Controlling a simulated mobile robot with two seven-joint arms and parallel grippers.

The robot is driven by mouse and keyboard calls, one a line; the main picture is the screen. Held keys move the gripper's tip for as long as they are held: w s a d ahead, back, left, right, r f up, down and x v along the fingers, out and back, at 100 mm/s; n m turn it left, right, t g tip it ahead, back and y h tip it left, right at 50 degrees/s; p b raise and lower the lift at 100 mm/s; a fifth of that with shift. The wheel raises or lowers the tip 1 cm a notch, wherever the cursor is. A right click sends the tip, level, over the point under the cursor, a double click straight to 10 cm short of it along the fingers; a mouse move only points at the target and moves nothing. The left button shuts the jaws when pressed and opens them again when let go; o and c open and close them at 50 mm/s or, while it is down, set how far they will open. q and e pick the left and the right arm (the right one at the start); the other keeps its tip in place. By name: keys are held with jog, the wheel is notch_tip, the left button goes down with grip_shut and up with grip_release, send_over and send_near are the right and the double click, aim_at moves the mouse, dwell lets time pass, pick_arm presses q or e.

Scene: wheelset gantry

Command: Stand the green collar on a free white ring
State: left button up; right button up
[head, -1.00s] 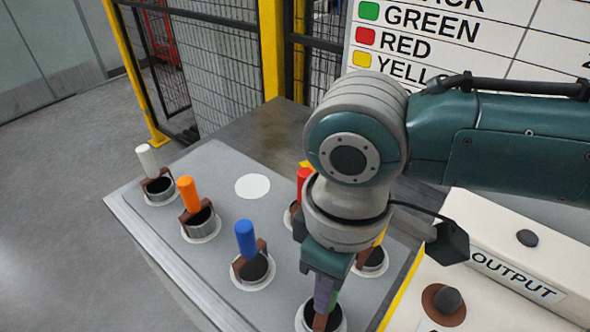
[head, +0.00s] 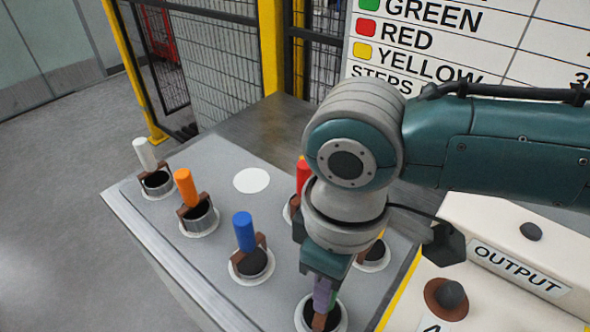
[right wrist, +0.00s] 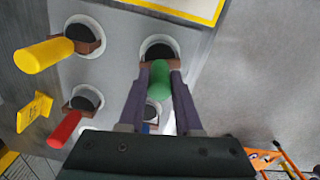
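The green collar (right wrist: 161,82) is a dark cup with a brown bracket and an upright green handle. It stands on a white ring at the bottom of the head view (head: 334,301), largely hidden by my right gripper (head: 325,300). In the right wrist view, the two purple-grey fingers of my right gripper (right wrist: 160,78) lie against both sides of the green handle, with no clear gap. The gripper looks shut on it. A flat white ring (head: 252,180) without a collar lies at the back middle of the grey plate. My left gripper is not in view.
White (head: 145,154), orange (head: 186,188), blue (head: 244,232) and red (head: 303,178) collars stand on the grey plate (head: 205,255). The yellow collar (right wrist: 45,54) is partly hidden in the head view. An OUTPUT box (head: 520,270) stands at right; a mesh fence (head: 215,70) is behind.

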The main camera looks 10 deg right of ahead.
jog(key=o, duration=0.5)
jog(key=shift+o, duration=0.2)
notch_tip(320, 180, up, 10)
jog(key=shift+p, duration=0.55)
